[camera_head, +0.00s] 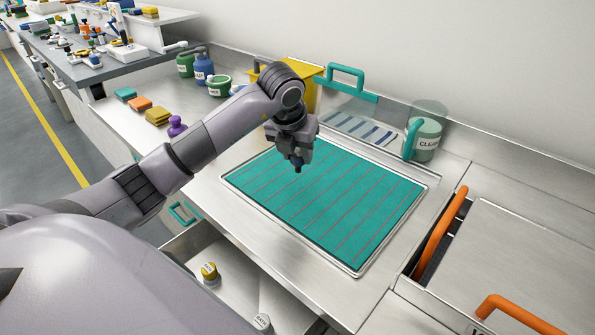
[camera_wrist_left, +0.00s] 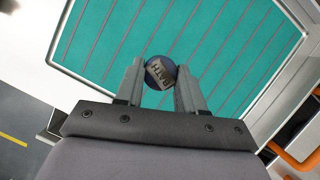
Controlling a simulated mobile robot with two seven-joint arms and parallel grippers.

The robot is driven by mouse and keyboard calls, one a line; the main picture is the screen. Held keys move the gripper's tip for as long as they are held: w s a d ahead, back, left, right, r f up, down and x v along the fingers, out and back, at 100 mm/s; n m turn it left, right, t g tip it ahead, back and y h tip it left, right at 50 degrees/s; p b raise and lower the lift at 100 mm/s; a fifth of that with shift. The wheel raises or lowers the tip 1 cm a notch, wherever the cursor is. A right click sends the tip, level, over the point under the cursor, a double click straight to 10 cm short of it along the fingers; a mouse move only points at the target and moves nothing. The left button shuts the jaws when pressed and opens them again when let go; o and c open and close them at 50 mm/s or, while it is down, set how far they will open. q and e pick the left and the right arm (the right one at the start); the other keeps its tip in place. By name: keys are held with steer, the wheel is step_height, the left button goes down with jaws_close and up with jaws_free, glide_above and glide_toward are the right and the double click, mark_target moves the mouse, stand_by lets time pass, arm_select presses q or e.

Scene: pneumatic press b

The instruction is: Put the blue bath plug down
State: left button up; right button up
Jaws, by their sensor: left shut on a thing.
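My left gripper (camera_head: 298,163) hangs over the teal striped mat (camera_head: 345,215) in the metal tray, above its upper left part. In the left wrist view its two fingers (camera_wrist_left: 160,88) are shut on the blue bath plug (camera_wrist_left: 160,72). The plug is round and dark blue, with a pale label reading "BATH". In the head view the plug shows only as a small dark tip (camera_head: 298,169) under the fingers. It seems to be above the mat, but the gap is hard to judge. The mat is bare. My right gripper is not in view.
A green "CLEAN" container (camera_head: 427,140) stands at the mat's upper right. A yellow box (camera_head: 308,92) stands behind my arm. Green and blue pots, coloured blocks and a purple piece (camera_head: 177,126) sit at the left. An open drawer (camera_head: 235,280) below holds a yellow-topped plug (camera_head: 209,271).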

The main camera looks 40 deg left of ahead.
mark_target(295, 163)
arm_select(q)
steer(key=shift+f, duration=2.65)
steer(key=shift+f, duration=0.2)
steer(key=o, duration=0.8)
steer(key=shift+r, duration=0.15)
steer(key=shift+r, duration=0.2)
steer(key=v, duration=1.1)
steer(key=shift+r, duration=0.35)
